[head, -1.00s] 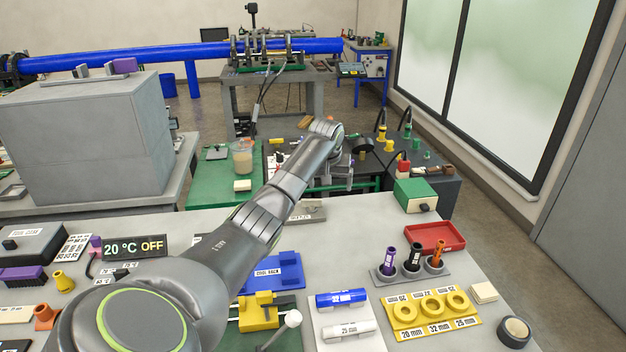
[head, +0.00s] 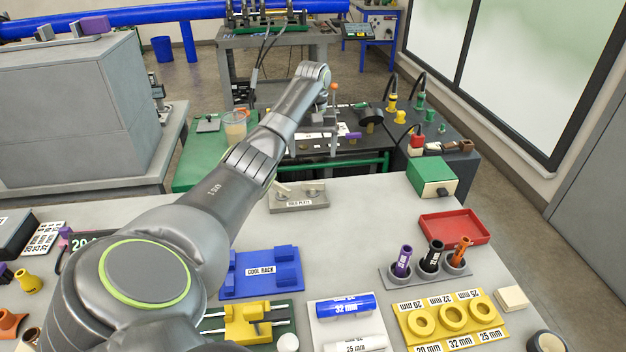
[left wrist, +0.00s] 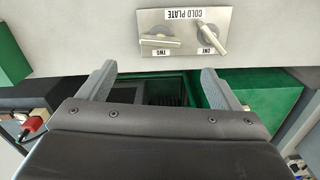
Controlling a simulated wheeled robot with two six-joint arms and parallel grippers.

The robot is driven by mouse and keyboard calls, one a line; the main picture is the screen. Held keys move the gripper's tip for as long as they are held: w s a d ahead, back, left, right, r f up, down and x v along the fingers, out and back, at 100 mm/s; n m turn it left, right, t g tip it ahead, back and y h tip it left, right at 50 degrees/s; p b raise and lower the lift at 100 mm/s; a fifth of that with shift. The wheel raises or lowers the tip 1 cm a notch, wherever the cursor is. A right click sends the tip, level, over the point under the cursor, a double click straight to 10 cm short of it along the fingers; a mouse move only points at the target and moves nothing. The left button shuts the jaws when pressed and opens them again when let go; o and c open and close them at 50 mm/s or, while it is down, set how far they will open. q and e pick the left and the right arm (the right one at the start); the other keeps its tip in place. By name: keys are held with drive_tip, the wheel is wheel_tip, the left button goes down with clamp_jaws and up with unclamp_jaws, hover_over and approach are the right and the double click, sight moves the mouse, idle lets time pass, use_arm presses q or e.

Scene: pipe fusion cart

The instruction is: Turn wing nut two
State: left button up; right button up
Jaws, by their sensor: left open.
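The grey cold plate (head: 290,207) lies near the bench's far edge in the head view. Wing nut two (left wrist: 160,42) is on the left of the plate in the left wrist view, its wings lying roughly crosswise, above an upside-down TWO label. Wing nut one (left wrist: 213,38) is to its right, its wings slanted. In the head view wing nut two (head: 313,188) is on the plate's right. My left gripper (left wrist: 157,80) is open and empty, its fingers apart and pointing toward the plate without touching wing nut two. My right gripper is not in view.
The blue cool rack (head: 262,272), a yellow clamp (head: 250,322) and a blue pipe piece (head: 345,306) lie nearer on the bench. A green box (head: 432,178) and red tray (head: 455,229) are at right. Bare bench surrounds the cold plate.

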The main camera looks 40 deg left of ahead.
sight(313, 182)
use_arm(q)
wheel_tip(313, 182, down, 10)
drive_tip(key=shift+r+p, duration=0.2)
drive_tip(key=shift+p, duration=0.2)
drive_tip(key=shift+f, duration=0.55)
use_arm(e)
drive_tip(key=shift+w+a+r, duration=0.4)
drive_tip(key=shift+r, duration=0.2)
use_arm(q)
drive_tip(key=c, duration=1)
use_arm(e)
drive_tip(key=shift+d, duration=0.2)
